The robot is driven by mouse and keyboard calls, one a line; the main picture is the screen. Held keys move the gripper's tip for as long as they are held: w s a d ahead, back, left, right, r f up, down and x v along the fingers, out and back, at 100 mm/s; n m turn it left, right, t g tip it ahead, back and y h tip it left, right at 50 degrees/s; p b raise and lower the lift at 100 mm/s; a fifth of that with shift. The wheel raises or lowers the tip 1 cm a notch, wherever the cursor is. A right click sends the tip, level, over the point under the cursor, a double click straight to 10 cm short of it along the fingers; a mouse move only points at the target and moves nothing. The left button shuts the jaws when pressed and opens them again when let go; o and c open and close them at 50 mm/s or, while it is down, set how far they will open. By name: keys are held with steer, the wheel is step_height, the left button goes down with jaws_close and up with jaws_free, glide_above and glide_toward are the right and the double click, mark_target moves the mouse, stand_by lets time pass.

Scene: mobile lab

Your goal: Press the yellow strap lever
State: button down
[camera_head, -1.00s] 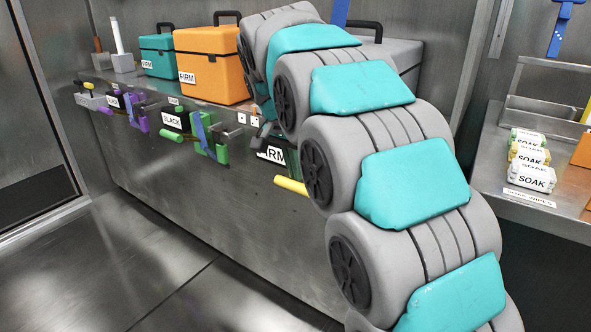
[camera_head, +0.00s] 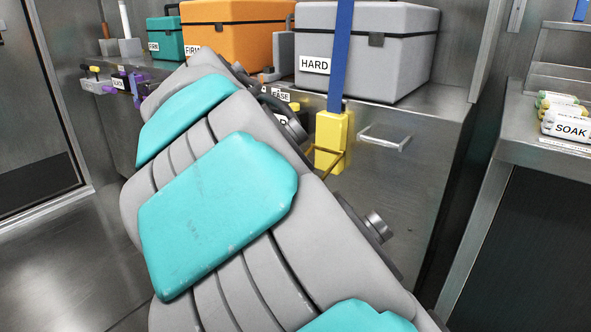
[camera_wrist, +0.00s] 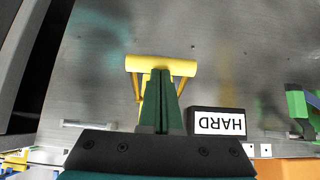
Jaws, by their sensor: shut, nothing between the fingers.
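The yellow strap lever shows in the wrist view as a crossbar (camera_wrist: 145,63) on two thin side arms, standing out from the metal cabinet front. In the head view its yellow buckle (camera_head: 331,138) hangs on a blue strap (camera_head: 342,50) that runs up over the grey case (camera_head: 365,50) labelled HARD. My arm hides the crossbar there. My gripper (camera_wrist: 160,73) is shut and empty, its dark green fingers pointing at the middle of the crossbar and overlapping it in the wrist view. I cannot tell whether they touch it. My arm hides the gripper in the head view.
A metal handle (camera_head: 385,138) sticks out of the cabinet beside the yellow buckle. A green buckle (camera_wrist: 300,103) is to the right in the wrist view. Orange (camera_head: 235,38) and teal (camera_head: 166,38) cases stand on the cabinet top. A side bench (camera_head: 530,150) stands at right.

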steer(key=shift+f, duration=0.7)
steer(key=p+v, duration=0.1)
steer(key=v, duration=1.2)
steer(key=shift+a+p, duration=0.15)
steer(key=shift+p, duration=0.2)
steer(key=shift+s, duration=0.1)
